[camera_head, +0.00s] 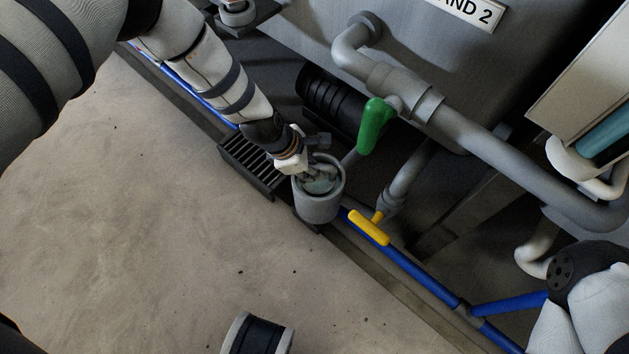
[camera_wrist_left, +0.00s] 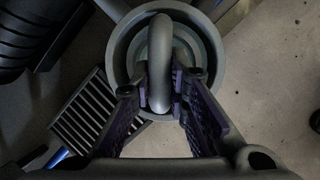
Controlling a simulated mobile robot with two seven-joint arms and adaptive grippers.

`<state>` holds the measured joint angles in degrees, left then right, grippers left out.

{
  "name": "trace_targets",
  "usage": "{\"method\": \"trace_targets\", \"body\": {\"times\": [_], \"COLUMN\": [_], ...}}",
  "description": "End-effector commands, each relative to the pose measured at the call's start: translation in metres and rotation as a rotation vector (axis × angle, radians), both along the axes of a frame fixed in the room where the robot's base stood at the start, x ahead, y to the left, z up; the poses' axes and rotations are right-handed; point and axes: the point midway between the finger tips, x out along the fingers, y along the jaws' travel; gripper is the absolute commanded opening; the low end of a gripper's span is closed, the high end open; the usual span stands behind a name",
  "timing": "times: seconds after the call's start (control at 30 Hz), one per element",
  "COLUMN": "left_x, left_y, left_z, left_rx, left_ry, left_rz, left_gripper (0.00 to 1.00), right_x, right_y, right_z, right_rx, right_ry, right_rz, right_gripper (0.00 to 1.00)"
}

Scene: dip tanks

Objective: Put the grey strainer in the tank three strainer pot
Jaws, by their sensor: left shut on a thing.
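My left gripper (camera_head: 314,168) reaches down over a grey round pot (camera_head: 319,206) beside the tank. In the left wrist view the gripper (camera_wrist_left: 161,84) is shut on the arched handle of the grey strainer (camera_wrist_left: 159,45), with one finger on each side. The strainer's round body shows inside the ring of the pot's rim (camera_wrist_left: 218,50). Its lower part is hidden, so I cannot tell whether it rests on the pot's bottom. My right gripper is not in view.
A tank (camera_head: 290,22) carries a sign (camera_head: 470,12) ending in "AND 2". A green-handled valve (camera_head: 376,125), a yellow handle (camera_head: 369,227) and a blue pipe (camera_head: 415,268) are near the pot. A slotted grate (camera_head: 252,163) lies left of it. Open floor (camera_head: 130,240) spreads at lower left.

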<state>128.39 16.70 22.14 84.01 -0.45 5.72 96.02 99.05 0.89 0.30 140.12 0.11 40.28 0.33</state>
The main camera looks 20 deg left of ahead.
Motion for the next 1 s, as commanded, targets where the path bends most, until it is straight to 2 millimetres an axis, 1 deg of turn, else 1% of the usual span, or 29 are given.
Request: {"method": "trace_targets", "body": {"times": [0.13,0.3,0.33,0.53,0.67,0.7,0.73,1.0], "left_x": [0.0,0.0,0.0,0.001,0.001,0.001,0.001,0.001], "left_y": [0.0,0.0,0.0,0.0,0.0,0.0,0.0,0.0], "left_z": [-0.017,-0.055,-0.057,-0.054,-0.058,-0.058,-0.057,-0.056], "left_rx": [0.0,-0.001,0.0,0.0,0.0,0.0,-0.001,0.0], "left_ry": [0.0,0.002,0.0,-0.004,-0.002,-0.002,-0.003,-0.004], "left_rz": [-0.001,-0.001,0.001,0.0,0.0,0.0,-0.001,-0.001], "left_gripper": [0.0,0.0,0.0,0.0,0.0,0.19,0.24,0.24], "right_x": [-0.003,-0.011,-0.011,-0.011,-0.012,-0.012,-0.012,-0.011], "right_y": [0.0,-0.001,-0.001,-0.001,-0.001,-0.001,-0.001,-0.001], "right_z": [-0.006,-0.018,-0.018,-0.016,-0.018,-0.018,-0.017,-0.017], "right_rx": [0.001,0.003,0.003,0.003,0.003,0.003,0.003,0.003], "right_ry": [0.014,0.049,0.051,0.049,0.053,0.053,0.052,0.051], "right_rz": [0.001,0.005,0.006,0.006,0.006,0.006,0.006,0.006], "right_gripper": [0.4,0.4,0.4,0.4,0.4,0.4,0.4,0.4]}}
